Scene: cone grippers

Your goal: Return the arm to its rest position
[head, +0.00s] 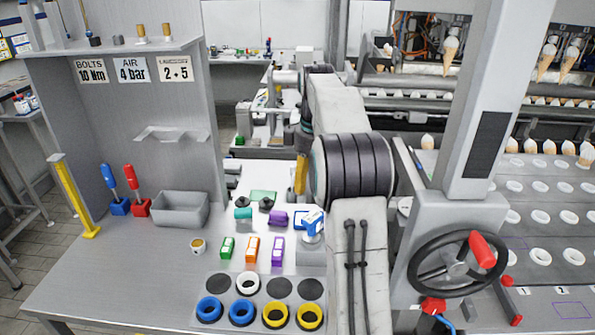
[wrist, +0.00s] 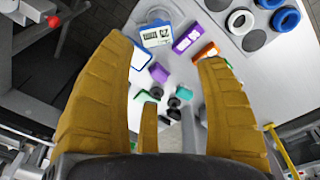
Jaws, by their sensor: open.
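My arm reaches away from the camera over the right part of the workbench in the head view, with its big ribbed joint near the middle of the picture. My gripper (wrist: 165,55) shows in the wrist view, its yellow ribbed fingers spread wide with nothing between them. In the head view only a small yellow piece of the gripper (head: 301,172) shows beside the arm; the rest is hidden behind my arm. In the wrist view the fingers hang above the bench, which appears below and beyond them.
The workbench (head: 120,285) carries blue and yellow rings, green, orange and purple boxes (head: 251,250), a grey bin (head: 181,208) and a blue-and-white gauge (head: 313,222). A grey post and a black handwheel (head: 457,277) stand close right of my arm. The bench's front left is clear.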

